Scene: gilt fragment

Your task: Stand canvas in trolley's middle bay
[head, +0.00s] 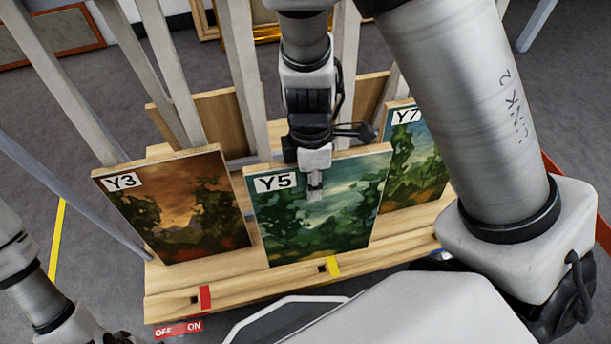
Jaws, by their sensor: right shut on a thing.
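The canvas labelled Y5 (320,215), a green landscape, stands nearly upright in the middle bay of the wooden trolley (228,290). My right gripper (315,185) comes down from above and is shut on the top edge of canvas Y5. One finger shows on its painted face; the other is hidden behind it. The canvas's lower edge is close to the trolley's front ledge; I cannot tell whether it touches. My left arm shows at the lower left, but its gripper is out of the picture.
Canvas Y3 (178,207) stands in the left bay and canvas Y7 (413,160) in the right bay. Grey upright posts (246,75) divide the bays. Red (206,297) and yellow (333,266) tabs sit on the front ledge. Framed pictures (55,35) lie behind on the floor.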

